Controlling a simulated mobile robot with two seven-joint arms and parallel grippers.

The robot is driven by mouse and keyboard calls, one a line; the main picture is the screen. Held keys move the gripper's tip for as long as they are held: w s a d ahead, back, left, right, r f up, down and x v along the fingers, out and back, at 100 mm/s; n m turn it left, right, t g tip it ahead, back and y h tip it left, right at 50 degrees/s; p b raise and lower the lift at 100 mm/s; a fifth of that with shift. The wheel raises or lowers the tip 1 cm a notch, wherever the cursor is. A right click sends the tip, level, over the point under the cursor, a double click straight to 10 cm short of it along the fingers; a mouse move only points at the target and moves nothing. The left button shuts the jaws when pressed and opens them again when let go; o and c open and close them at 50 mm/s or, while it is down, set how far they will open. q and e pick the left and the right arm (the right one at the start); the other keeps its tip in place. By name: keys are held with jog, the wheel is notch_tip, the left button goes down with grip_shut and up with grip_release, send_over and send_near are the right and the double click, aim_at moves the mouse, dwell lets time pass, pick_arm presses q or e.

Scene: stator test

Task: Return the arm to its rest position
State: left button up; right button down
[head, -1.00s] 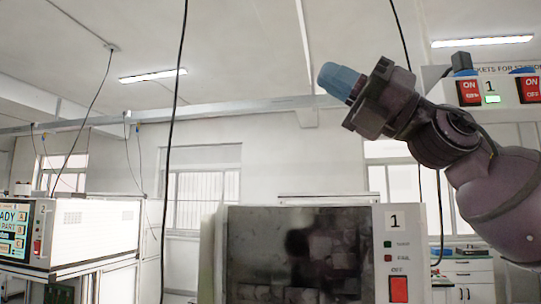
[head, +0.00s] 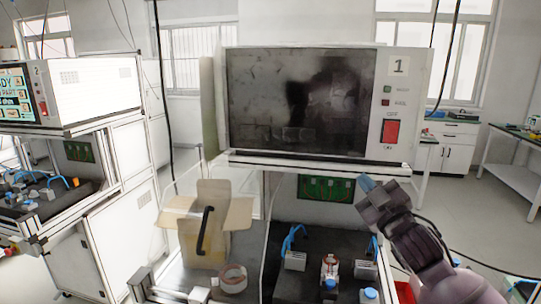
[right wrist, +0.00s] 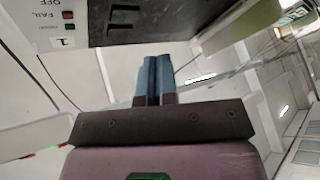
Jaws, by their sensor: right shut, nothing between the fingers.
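My right gripper (head: 367,183) is shut and empty, with blue fingertips. It is in front of the right part of test machine 1 (head: 408,115), just below the machine's screen housing. It points up and to the left in the head view, with my right arm coming in from the lower right. In the right wrist view the two blue fingers (right wrist: 153,78) are side by side and closed. My left gripper is not in view.
Below the screen, a dark work bay (head: 313,262) holds fixtures with blue handles and a green circuit board (head: 326,187). An open cardboard box (head: 205,235) and a tape roll (head: 233,279) stand left of it. Machine 2 (head: 95,90) is at the left. Open floor lies at the right.

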jog(key=s+d+f+m+g+h, duration=0.1)
jog(key=s+f+m+h, duration=0.1)
jog(key=f, duration=0.5)
jog(key=s+d+f+m+g+h, duration=0.1)
jog(key=s+d+f+m, duration=0.1)
jog(key=f, duration=0.6)
jog(key=s+d+f+m+g+h, duration=0.2)
jog(key=s+f+m+g, duration=0.1)
jog(key=s+f, duration=1)
jog(key=s+d+f+m+g+h, duration=0.2)
jog(key=s+f+m+g, duration=0.1)
jog(key=s+f, duration=1.1)
jog(key=shift+s+f+m+g, duration=0.15)
jog(key=shift+f+m+g, duration=0.15)
jog(key=shift+g, duration=0.1)
jog(key=shift+d, duration=0.15)
